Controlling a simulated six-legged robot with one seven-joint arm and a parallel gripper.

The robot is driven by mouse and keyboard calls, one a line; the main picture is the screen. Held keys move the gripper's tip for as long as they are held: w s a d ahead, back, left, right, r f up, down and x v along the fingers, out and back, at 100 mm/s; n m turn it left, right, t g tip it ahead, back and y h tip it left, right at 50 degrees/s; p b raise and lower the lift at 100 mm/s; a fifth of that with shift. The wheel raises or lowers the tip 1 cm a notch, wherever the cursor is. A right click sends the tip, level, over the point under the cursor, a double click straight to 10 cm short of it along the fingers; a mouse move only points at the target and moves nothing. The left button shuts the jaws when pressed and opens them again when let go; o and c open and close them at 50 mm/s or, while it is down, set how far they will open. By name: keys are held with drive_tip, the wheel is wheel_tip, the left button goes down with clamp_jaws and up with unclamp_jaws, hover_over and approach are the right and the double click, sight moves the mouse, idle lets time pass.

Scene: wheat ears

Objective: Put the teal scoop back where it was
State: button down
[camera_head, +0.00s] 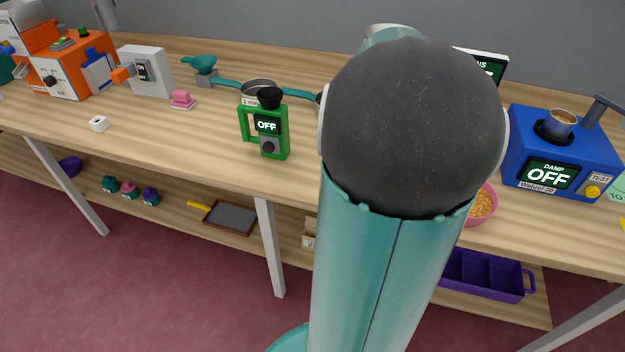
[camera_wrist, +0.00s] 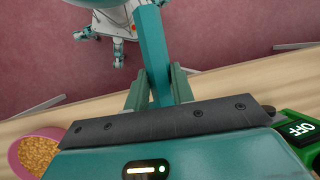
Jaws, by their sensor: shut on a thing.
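My gripper (camera_wrist: 159,85) shows in the wrist view, with its two teal fingers shut on a straight teal bar. This bar, which I take to be the handle of the teal scoop (camera_wrist: 153,45), stands out beyond the fingers toward the top of the picture. The scoop's bowl cannot be made out. In the head view my arm's large dark joint and teal link hide the gripper and the scoop. A pink bowl of grain (camera_wrist: 39,153) is at the lower left of the wrist view; it shows partly behind my arm in the head view (camera_head: 482,204).
A green meter (camera_head: 268,130) reading OFF stands left of my arm. Sieves with teal handles (camera_head: 258,87) and a teal piece on a grey block (camera_head: 203,66) lie behind it. A blue tester (camera_head: 562,155) stands right. A purple tray (camera_head: 485,275) is on the lower shelf.

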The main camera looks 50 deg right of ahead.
drive_tip(key=w+d+f, duration=0.1)
drive_tip(key=w+f, duration=0.3)
drive_tip(key=f, duration=0.5)
drive_tip(key=shift+w+d, duration=0.3)
drive_tip(key=shift+w, duration=0.1)
drive_tip(key=c, duration=1.2)
unclamp_jaws()
drive_tip(key=shift+f, duration=0.15)
drive_tip(key=shift+c, duration=0.2)
drive_tip(key=shift+o, duration=0.3)
